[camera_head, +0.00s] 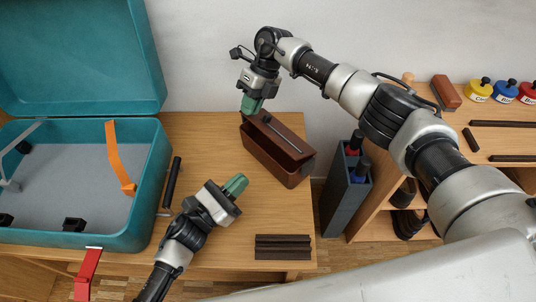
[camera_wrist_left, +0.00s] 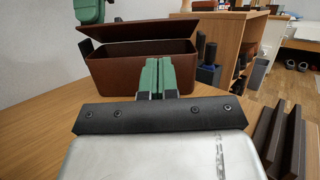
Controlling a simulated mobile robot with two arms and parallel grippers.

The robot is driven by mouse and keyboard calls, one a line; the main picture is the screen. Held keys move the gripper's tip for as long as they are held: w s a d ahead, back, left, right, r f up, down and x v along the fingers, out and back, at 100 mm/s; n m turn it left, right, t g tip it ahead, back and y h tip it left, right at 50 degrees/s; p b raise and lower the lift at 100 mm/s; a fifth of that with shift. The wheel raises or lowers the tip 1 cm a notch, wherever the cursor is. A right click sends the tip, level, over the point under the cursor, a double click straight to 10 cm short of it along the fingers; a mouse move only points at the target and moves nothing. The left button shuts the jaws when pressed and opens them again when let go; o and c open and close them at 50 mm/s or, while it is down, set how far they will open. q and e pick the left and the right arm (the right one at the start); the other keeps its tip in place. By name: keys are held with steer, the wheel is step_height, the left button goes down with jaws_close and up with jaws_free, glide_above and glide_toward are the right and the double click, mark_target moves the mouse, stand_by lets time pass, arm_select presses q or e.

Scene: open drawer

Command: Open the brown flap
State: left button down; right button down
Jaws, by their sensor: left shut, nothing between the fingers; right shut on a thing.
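A brown box (camera_head: 272,160) stands on the wooden table with its brown flap (camera_head: 284,133) on top. The flap is partly raised, leaving a dark gap along the front; the left wrist view also shows the tilted flap (camera_wrist_left: 138,32) above the box's front wall (camera_wrist_left: 125,74). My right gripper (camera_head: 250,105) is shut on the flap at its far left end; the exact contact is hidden. My left gripper (camera_head: 236,185) is shut and empty, in front of the box and apart from it; its green fingers (camera_wrist_left: 158,76) are together in the left wrist view.
An open teal case (camera_head: 150,215) fills the left of the table, with an orange strap (camera_head: 120,160) inside. Dark bars (camera_head: 283,247) lie at the table's front right. A dark holder (camera_head: 340,190) and shelf (camera_head: 390,195) stand to the right.

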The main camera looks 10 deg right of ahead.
mark_target(278, 145)
arm_select(q)
steer(key=shift+d+m, duration=0.3)
steer(key=x, duration=0.9)
steer(key=shift+w+d, duration=0.1)
steer(key=shift+d, duration=0.15)
steer(key=shift+w+d+r, duration=0.1)
steer(key=shift+d+r, duration=0.05)
steer(key=shift+r, duration=0.25)
steer(key=shift+w+d+r, duration=0.1)
steer(key=shift+d+r, duration=0.05)
steer(key=shift+r, duration=0.25)
arm_select(e)
steer(key=c, duration=1.2)
jaws_free()
arm_select(q)
steer(key=shift+s, duration=0.1)
steer(key=shift+f, duration=0.1)
